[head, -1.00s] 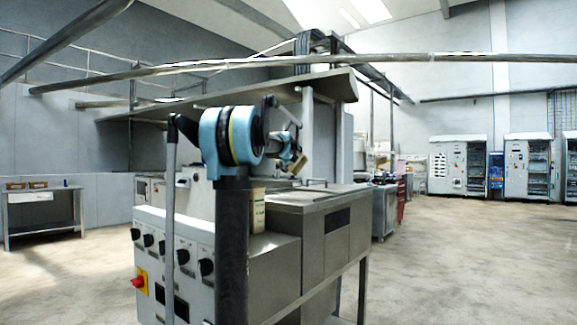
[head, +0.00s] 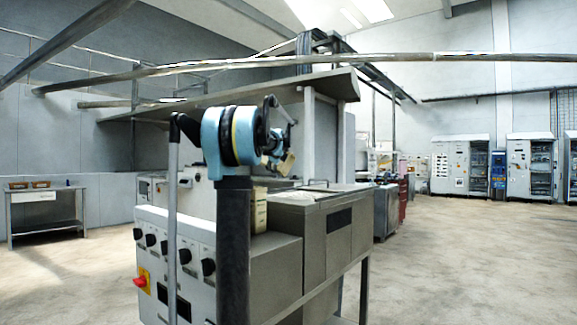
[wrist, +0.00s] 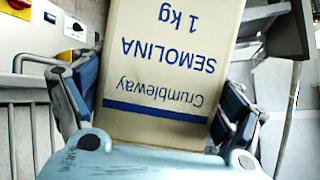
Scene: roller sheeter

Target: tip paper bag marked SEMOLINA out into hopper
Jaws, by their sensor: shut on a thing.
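The cream paper bag marked SEMOLINA (wrist: 160,70) fills the middle of the wrist view, its blue print upside down there. My gripper (wrist: 160,95) is shut on it, with a blue and dark finger along each side. Its upper end runs out of the picture. In the head view my gripper (head: 275,158) is small and partly hidden behind my arm's blue joint. A small tan shape at its end looks like the bag. I cannot pick out the hopper's opening with certainty.
A grey machine (head: 320,235) with knobs and a red stop button (head: 140,281) stands close in front. A cream pack (head: 259,211) stands on its ledge, partly behind my arm. A slanted metal canopy (head: 230,95) hangs above. Open floor lies to the right.

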